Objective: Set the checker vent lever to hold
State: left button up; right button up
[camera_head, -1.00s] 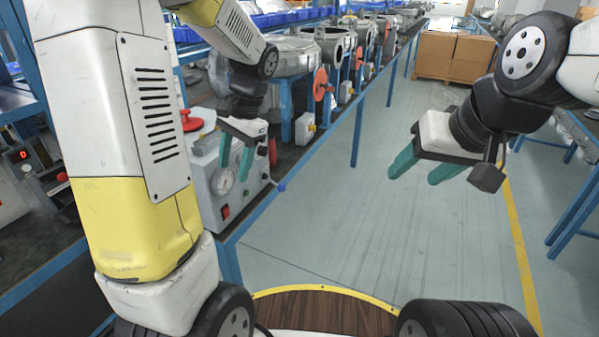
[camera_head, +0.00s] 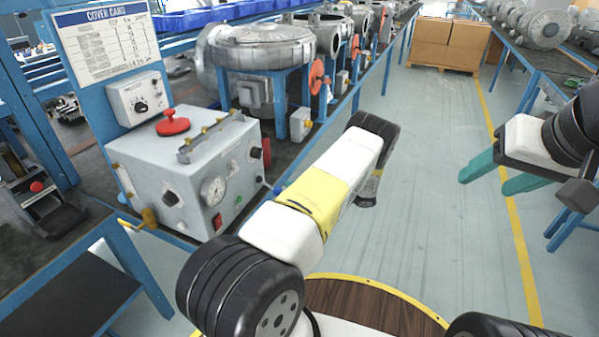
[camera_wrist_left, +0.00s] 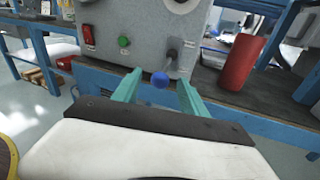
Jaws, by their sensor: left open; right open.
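The checker is a grey box (camera_head: 185,180) on the bench at the left, with a round gauge (camera_head: 213,190) and a red top knob (camera_head: 172,123). Its blue lever ball (camera_head: 278,189) shows just left of my left arm. In the left wrist view the vent lever (camera_wrist_left: 173,55) points down from the box front, and its blue ball (camera_wrist_left: 160,80) appears between my left gripper's (camera_wrist_left: 157,88) open green fingers, touching neither. I cannot tell its depth relative to the fingertips. My left gripper is hidden in the head view. My right gripper (camera_head: 486,182) is open and empty over the aisle.
A red cylinder (camera_wrist_left: 243,61) stands right of the lever in the left wrist view. The blue bench edge (camera_wrist_left: 225,112) runs below the box. A cover card board (camera_head: 107,40) stands behind the checker. The aisle floor (camera_head: 440,130) is clear.

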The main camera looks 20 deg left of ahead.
aim_at(275, 191)
pick_arm(q)
jog(key=shift+m+y, duration=0.4)
jog(key=a, duration=0.2)
jog(key=s+a+f, duration=0.1)
jog(key=a, duration=0.4)
jog(key=shift+s+a+f, duration=0.15)
jog(key=shift+a+f, duration=0.05)
jog(key=shift+a, duration=0.1)
jog(key=shift+c, duration=0.2)
grip_shut()
dwell(0.8)
